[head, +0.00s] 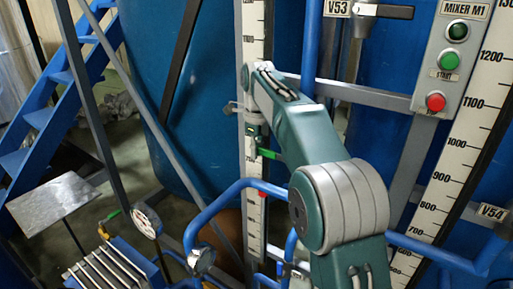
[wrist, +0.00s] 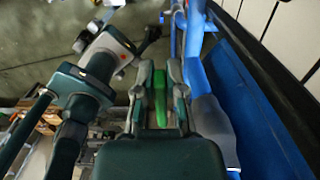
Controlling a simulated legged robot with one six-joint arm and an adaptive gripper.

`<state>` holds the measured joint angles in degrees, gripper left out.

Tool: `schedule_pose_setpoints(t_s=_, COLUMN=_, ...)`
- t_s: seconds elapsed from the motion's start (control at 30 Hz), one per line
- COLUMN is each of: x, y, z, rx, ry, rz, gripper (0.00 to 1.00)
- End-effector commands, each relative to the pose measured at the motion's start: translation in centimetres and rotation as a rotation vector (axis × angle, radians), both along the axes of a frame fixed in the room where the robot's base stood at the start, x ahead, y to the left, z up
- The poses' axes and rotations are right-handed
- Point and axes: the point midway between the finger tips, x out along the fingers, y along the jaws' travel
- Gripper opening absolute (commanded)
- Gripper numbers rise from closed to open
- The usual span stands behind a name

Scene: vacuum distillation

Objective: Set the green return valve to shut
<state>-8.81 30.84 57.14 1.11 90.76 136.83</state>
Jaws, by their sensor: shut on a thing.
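The green valve handle (wrist: 158,92) lies lengthwise between my gripper's fingers in the wrist view. In the head view a short green piece of the handle (head: 269,154) sticks out to the right below my gripper (head: 256,141), in front of the white scale. My gripper (wrist: 162,75) is shut on the handle, with one finger on each side. The valve body and the handle's pivot are mostly hidden by the gripper. I cannot tell the handle's exact valve position.
A blue pipe (head: 232,190) bends close below and beside the gripper. A grey horizontal bar (head: 350,92) runs behind my arm. The MIXER M1 panel (head: 451,60) stands at the upper right. Blue stairs (head: 45,110) and a tilted metal plate (head: 52,204) are at the left.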

Motion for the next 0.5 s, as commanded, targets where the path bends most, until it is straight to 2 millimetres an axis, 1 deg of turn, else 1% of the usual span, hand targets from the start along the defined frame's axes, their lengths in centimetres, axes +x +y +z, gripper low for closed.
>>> schedule_pose_setpoints(t_s=0.43, x=0.14, y=0.08, z=-0.3, rx=-0.006, ry=0.004, rz=0.0, gripper=0.0)
schedule_pose_setpoints(t_s=0.47, x=0.13, y=0.09, z=-0.3, rx=-0.006, ry=0.004, rz=0.0, gripper=0.23)
schedule_pose_setpoints(t_s=0.5, x=0.13, y=0.08, z=-0.3, rx=-0.006, ry=0.004, rz=0.0, gripper=0.41)
